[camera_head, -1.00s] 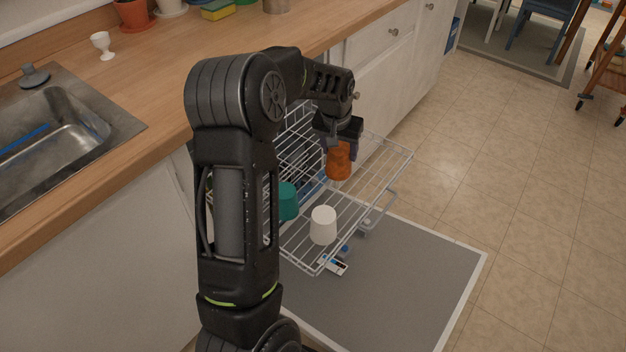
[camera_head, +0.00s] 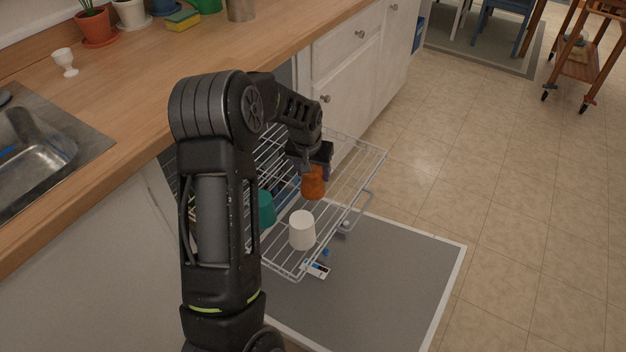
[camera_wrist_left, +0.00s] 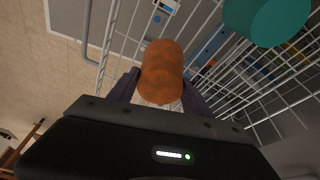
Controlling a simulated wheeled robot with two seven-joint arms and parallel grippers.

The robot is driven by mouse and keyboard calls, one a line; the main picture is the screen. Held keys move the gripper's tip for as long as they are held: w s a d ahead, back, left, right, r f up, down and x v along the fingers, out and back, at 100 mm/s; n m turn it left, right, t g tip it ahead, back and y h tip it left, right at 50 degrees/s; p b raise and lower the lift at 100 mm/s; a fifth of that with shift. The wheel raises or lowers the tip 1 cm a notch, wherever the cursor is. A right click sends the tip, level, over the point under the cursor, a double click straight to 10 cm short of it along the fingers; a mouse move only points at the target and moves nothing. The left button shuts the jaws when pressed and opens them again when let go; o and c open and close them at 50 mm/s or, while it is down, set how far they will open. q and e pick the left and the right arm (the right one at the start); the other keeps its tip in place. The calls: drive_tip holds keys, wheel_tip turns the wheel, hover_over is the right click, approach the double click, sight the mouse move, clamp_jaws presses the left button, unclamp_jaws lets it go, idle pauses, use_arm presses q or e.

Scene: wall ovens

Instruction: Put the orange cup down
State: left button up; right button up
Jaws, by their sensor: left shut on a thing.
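The orange cup (camera_head: 313,184) is held in my left gripper (camera_head: 314,168), over the pulled-out wire dish rack (camera_head: 352,170). In the left wrist view the cup (camera_wrist_left: 161,72) sits between the two dark fingers of my left gripper (camera_wrist_left: 160,88), which is shut on it. The rack's wires (camera_wrist_left: 232,75) pass below and beside it. I cannot tell whether the cup touches the rack. My right gripper is not in view.
A white cup (camera_head: 302,230) and a teal cup (camera_head: 265,208) stand in the rack near the orange cup. Below is the open dishwasher door (camera_head: 390,270). The wooden counter (camera_head: 150,95) and sink (camera_head: 40,150) are at the left.

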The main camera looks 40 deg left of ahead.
use_arm(q)
drive_tip(key=shift+f, duration=1.75)
drive_tip(key=o, duration=1.4)
drive_tip(key=shift+f, duration=0.1)
drive_tip(key=shift+c, duration=0.2)
drive_tip(key=shift+r, duration=0.2)
drive_tip(key=v, duration=1.2)
drive_tip(key=shift+p, duration=0.4)
